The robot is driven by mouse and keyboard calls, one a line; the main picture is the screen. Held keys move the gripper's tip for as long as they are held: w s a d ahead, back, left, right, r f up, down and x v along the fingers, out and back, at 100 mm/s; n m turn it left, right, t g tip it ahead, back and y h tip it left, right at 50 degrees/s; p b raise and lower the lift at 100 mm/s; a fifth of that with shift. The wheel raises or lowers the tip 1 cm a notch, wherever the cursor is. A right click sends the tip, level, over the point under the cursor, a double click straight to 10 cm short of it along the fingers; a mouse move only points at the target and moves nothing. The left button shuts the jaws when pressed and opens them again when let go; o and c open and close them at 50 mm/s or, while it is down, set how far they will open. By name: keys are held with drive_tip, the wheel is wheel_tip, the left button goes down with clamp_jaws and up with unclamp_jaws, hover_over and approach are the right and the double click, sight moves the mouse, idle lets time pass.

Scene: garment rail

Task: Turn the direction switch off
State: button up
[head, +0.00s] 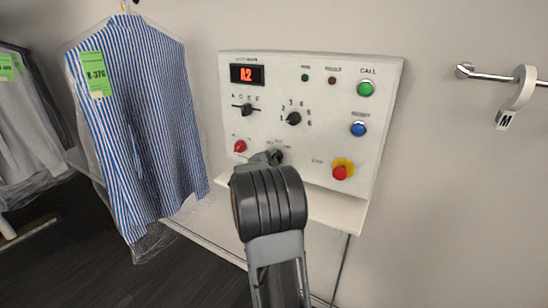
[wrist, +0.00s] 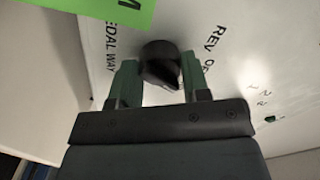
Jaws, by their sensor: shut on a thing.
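The direction switch is a black rotary knob (wrist: 160,52) on the white control panel, with a raised grip ridge slanting to the lower right in the wrist view. Printed words REV and what looks like OFF are to its right there. My gripper (wrist: 161,74) is shut on the knob, one green-padded finger on each side. In the head view my gripper (head: 267,158) reaches the panel's lower row, and my arm and fingers partly hide the knob (head: 277,156). I cannot tell for sure which mark the knob points at.
The control panel (head: 318,75) also carries a red knob (head: 239,146) close left, a letter knob (head: 246,109), a number knob (head: 293,118), a green button (head: 366,89), a blue button (head: 358,129) and a red stop button (head: 340,172). A striped shirt (head: 140,120) hangs at left.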

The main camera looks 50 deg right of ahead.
drive_tip(key=shift+n+p, duration=1.05)
drive_tip(key=shift+n, duration=1.15)
drive_tip(key=o, duration=0.9)
drive_tip(key=b+v, duration=0.1)
drive_tip(key=v, duration=1.2)
drive_tip(key=shift+a, duration=0.4)
